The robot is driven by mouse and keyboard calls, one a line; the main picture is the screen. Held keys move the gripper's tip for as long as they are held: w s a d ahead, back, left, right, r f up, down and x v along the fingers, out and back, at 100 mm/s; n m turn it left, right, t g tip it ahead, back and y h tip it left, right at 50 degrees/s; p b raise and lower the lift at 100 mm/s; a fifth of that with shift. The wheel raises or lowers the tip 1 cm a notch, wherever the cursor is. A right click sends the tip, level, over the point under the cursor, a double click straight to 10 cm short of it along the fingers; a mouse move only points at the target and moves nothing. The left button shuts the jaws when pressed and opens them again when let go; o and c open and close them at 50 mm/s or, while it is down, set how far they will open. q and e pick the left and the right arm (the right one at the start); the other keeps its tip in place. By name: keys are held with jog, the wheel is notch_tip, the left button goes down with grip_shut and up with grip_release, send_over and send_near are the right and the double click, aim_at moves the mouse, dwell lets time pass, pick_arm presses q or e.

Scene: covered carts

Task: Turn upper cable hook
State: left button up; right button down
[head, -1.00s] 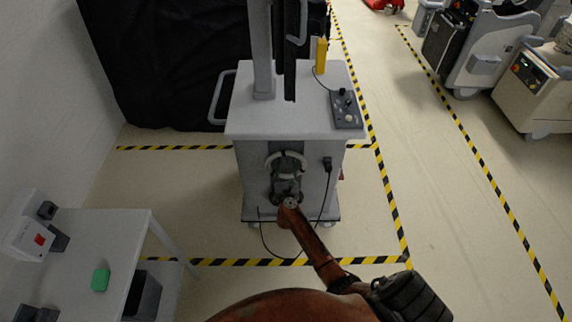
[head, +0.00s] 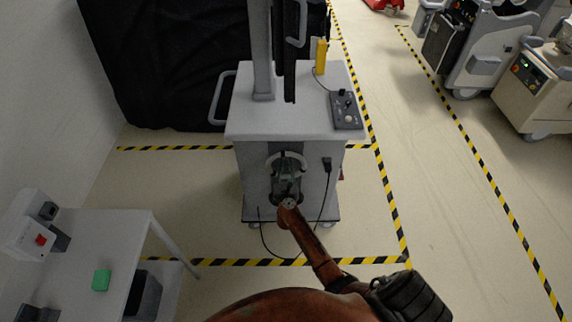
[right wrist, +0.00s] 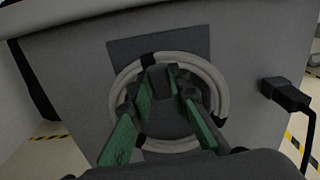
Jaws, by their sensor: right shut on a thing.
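The cart's front panel carries a looped light grey cable (right wrist: 216,92), which also shows in the head view (head: 302,160). The upper cable hook (right wrist: 161,82) is a small dark piece inside the upper part of the loop, in front of a dark grey plate. My right gripper (right wrist: 166,84), with green-sided fingers, is shut on the hook. In the head view the right gripper (head: 287,166) reaches the panel from below and covers the hook and the lower part of the loop. My left gripper is in neither view.
A black plug (head: 327,164) with a hanging cord is to the right of the loop. A control box (head: 346,110) sits on the cart top (head: 270,122). A white table (head: 128,238) with a green block (head: 102,280) stands at the left. Floor right of the cart is clear.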

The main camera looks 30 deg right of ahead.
jog(key=n+p, duration=0.1)
jog(key=n, duration=0.1)
jog(key=n+p, duration=0.1)
jog(key=n, duration=0.2)
jog(key=a+n+p, duration=0.1)
jog(key=n, duration=0.2)
jog(key=shift+w+f, duration=0.15)
jog(key=shift+w, duration=0.15)
jog(key=f+n+p, duration=0.1)
jog(key=n, duration=0.8)
jog(key=f+n+p, duration=0.1)
jog(key=n, duration=0.7)
jog(key=n+p, duration=0.1)
jog(key=n, duration=0.8)
jog(key=shift+s+d+f+n, duration=0.25)
jog(key=shift+d+f+n, duration=0.05)
jog(key=shift+d+f, duration=0.1)
jog(key=shift+n, duration=0.3)
jog(key=c, duration=1.8)
grip_release()
jog(key=shift+d, duration=0.1)
